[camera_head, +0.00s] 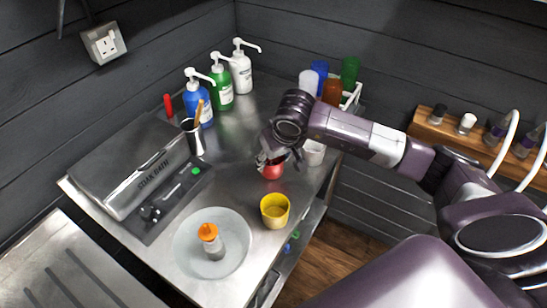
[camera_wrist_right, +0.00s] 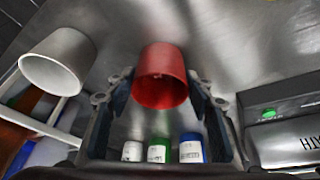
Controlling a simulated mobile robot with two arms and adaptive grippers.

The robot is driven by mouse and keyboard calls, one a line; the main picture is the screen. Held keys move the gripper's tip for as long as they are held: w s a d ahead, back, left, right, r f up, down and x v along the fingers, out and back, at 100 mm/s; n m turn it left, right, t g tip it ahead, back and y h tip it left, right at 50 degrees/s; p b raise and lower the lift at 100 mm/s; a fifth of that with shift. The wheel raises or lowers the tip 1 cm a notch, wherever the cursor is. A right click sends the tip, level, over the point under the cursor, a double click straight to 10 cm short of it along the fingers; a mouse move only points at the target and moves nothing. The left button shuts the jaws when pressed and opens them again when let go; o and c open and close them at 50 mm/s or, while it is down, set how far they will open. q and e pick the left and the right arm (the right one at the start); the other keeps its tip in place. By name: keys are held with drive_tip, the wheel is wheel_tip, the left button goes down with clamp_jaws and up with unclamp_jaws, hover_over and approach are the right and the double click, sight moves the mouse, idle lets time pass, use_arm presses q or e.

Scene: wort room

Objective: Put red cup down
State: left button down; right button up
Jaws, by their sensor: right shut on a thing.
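The red cup (camera_head: 272,170) is at my right gripper (camera_head: 273,158), over the right part of the steel counter (camera_head: 235,180). In the right wrist view the red cup (camera_wrist_right: 162,76) sits between the two fingers of the right gripper (camera_wrist_right: 163,100), which is shut on it. I cannot tell whether the cup's base touches the counter. A white cup (camera_head: 313,152) stands close by on the right, and it also shows in the wrist view (camera_wrist_right: 57,62). A yellow cup (camera_head: 275,210) stands nearer the front. My left gripper is not in view.
A plate (camera_head: 180,242) holds an orange-capped jar (camera_head: 209,237). The soak bath (camera_head: 132,163) is at left, a metal beaker (camera_head: 193,137) beside it. Pump bottles (camera_head: 221,88) stand at the back. A white rack (camera_head: 351,95) with coloured cups is behind my arm. Bare counter lies left of the red cup.

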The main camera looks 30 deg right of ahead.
drive_tip(key=shift+f, duration=0.1)
drive_tip(key=o, duration=1.2)
drive_tip(key=b+v, duration=0.2)
drive_tip(key=v, duration=1)
